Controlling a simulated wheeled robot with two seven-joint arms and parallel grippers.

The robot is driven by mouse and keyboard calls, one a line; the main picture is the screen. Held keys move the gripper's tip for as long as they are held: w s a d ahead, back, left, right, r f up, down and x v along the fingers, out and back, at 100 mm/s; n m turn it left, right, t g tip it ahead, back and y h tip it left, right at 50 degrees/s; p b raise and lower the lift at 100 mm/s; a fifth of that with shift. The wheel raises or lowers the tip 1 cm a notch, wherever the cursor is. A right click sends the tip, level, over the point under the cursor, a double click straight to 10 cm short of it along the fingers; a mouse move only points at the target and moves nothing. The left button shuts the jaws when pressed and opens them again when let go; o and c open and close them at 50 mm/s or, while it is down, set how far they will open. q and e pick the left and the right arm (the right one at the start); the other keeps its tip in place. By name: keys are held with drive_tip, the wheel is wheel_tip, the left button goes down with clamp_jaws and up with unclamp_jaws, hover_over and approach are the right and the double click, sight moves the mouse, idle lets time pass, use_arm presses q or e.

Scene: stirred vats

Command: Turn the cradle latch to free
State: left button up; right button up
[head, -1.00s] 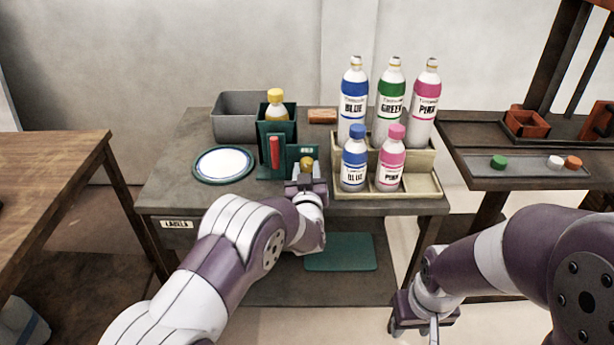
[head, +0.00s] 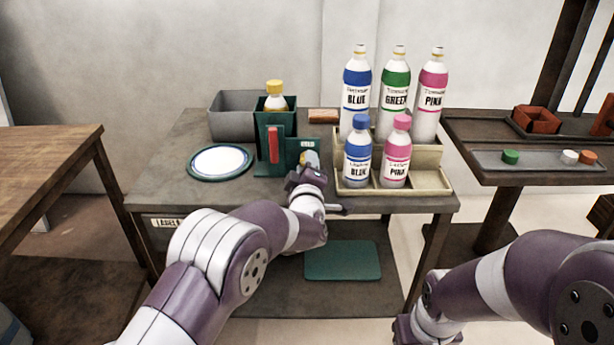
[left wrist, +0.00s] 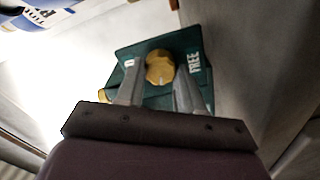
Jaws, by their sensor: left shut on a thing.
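The green cradle (head: 275,140) stands on the grey table and holds a yellow-capped bottle (head: 276,97) upright. A red bar (head: 274,145) is on its front. Beside it is a green latch plate (head: 300,147) with a small white label, mostly behind my gripper. The left wrist view shows the round yellow latch knob (left wrist: 160,67) between my left gripper's fingers (left wrist: 158,88). The word FREE is on the plate right of the knob; another label at left is mostly covered. My left gripper (head: 311,168) is shut on the knob. My right gripper is mostly cut off, its fingers unseen.
A cream tray (head: 435,182) with blue, green and pink bottles stands close to the right of my left gripper. A grey bin (head: 232,116) and a white plate (head: 220,161) are at left. A side table at right carries coloured caps (head: 510,157).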

use_arm(q)
drive_tip(key=n+b, duration=0.3)
drive_tip(key=b, duration=0.1)
drive_tip(key=n+b, duration=0.4)
drive_tip(key=f+n+b, duration=0.1)
drive_tip(key=n+b, duration=0.2)
drive_tip(key=b, duration=0.1)
drive_tip(key=shift+n, duration=0.4)
drive_tip(key=n+b, duration=0.2)
drive_tip(key=shift+r+n+b, duration=0.1)
drive_tip(key=shift+n+b, duration=0.2)
drive_tip(key=shift+b, duration=0.1)
drive_tip(key=shift+r+n+b, duration=0.15)
drive_tip(key=shift+n+b, duration=0.3)
drive_tip(key=shift+n, duration=0.15)
drive_tip(key=o, duration=1)
drive_tip(key=shift+o, duration=0.2)
drive_tip(key=shift+r, duration=0.1)
